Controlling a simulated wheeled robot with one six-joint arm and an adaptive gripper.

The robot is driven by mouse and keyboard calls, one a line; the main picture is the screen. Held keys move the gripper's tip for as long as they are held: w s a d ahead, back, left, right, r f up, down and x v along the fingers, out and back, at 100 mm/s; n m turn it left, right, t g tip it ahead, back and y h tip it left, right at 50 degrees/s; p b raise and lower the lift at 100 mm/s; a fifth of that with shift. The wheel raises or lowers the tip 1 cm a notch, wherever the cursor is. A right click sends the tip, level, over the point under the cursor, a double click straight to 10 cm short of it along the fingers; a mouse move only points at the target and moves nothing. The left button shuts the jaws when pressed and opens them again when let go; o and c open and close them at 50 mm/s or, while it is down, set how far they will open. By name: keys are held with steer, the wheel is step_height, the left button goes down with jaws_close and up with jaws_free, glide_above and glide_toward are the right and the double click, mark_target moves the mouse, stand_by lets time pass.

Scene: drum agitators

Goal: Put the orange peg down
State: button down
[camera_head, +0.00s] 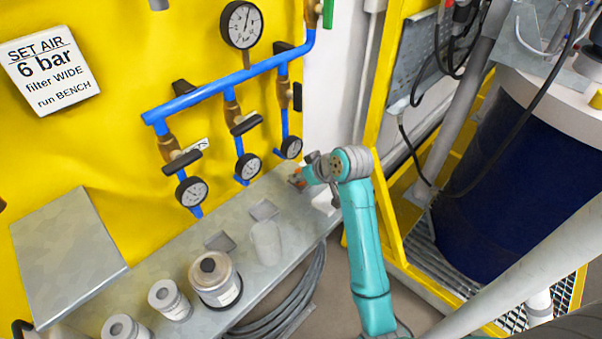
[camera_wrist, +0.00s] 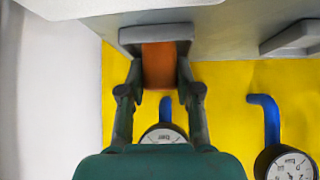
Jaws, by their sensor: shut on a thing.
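The orange peg (camera_wrist: 158,65) is between the two fingers of my gripper (camera_wrist: 160,92) in the wrist view. The gripper is shut on it. The peg's far end lies within the outline of a small grey square tray (camera_wrist: 128,36); I cannot tell whether it touches the tray floor. In the head view a bit of orange peg (camera_head: 297,179) shows at my gripper (camera_head: 306,178), over the far right end of the grey bench (camera_head: 190,262). My wrist hides part of that spot.
Two more square trays (camera_head: 263,210) (camera_head: 220,241) sit along the bench, with a pale translucent cup (camera_head: 266,243) beside them. Several metal canisters (camera_head: 215,280) stand nearer. Blue pipe (camera_head: 230,83) with gauges (camera_head: 248,167) runs along the yellow wall, close to my gripper.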

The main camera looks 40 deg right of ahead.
steer(key=c, duration=0.8)
jaws_free()
steer(key=shift+r, duration=0.2)
steer(key=v, duration=1.2)
steer(key=shift+f, duration=0.1)
